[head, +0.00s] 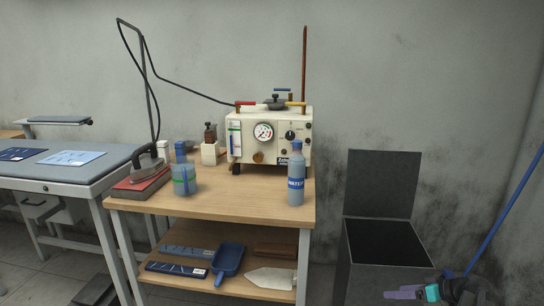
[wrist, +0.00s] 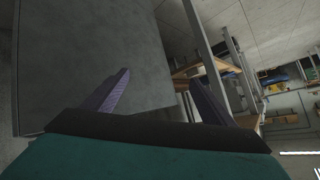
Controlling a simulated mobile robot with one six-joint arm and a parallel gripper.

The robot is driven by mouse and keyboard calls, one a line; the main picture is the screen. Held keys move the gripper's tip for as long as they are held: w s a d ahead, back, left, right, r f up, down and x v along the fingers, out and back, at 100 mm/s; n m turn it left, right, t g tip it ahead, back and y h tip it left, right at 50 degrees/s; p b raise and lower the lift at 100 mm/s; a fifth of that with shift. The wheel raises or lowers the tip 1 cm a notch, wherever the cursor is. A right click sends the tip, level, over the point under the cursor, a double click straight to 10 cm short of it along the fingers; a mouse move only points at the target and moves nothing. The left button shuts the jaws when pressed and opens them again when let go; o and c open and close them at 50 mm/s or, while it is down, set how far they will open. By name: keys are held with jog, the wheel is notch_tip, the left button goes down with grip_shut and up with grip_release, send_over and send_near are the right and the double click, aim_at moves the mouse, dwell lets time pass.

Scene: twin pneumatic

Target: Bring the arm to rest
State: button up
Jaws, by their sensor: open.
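My gripper (head: 402,294) shows at the bottom right edge of the head view, in front of the dark open bin. In the wrist view its two purple fingers stand wide apart, with my gripper (wrist: 160,82) open and nothing between them. The wrist view is turned on its side. Behind the fingers it shows a large dark grey panel and, to the right, table legs and wooden shelf edges. Most of my arm is outside the head view.
The dark bin (head: 383,245) has its lid up. A wooden table (head: 240,206) holds a cream steam machine (head: 270,147), a water bottle (head: 296,178), a spray bottle (head: 184,172) and an iron (head: 147,165). A blue pole (head: 508,205) leans at the right wall.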

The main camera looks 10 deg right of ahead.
jog(key=s+a+f+m+g+p, duration=0.1)
jog(key=s+a+f+g+p, duration=0.2)
jog(key=a, duration=0.7)
jog(key=a+f+g+p, duration=0.3)
jog(key=a+f, duration=0.3)
jog(key=a, duration=0.4)
jog(key=s+a+f+m+g+p, duration=0.1)
jog(key=s+a+f+g+p, duration=0.2)
jog(key=a, duration=0.7)
jog(key=s+a+f+g+h+p, duration=0.1)
jog(key=s+a+g+h+p, duration=0.1)
jog(key=s+a, duration=0.5)
jog(key=s+a+f+g+h+p, duration=0.2)
jog(key=s+a+p, duration=0.5)
jog(key=s, duration=0.7)
jog(key=shift+s+a+g+h, duration=0.15)
jog(key=shift+a+g+h, duration=0.1)
jog(key=shift+g+h, duration=0.55)
jog(key=shift+r, duration=0.1)
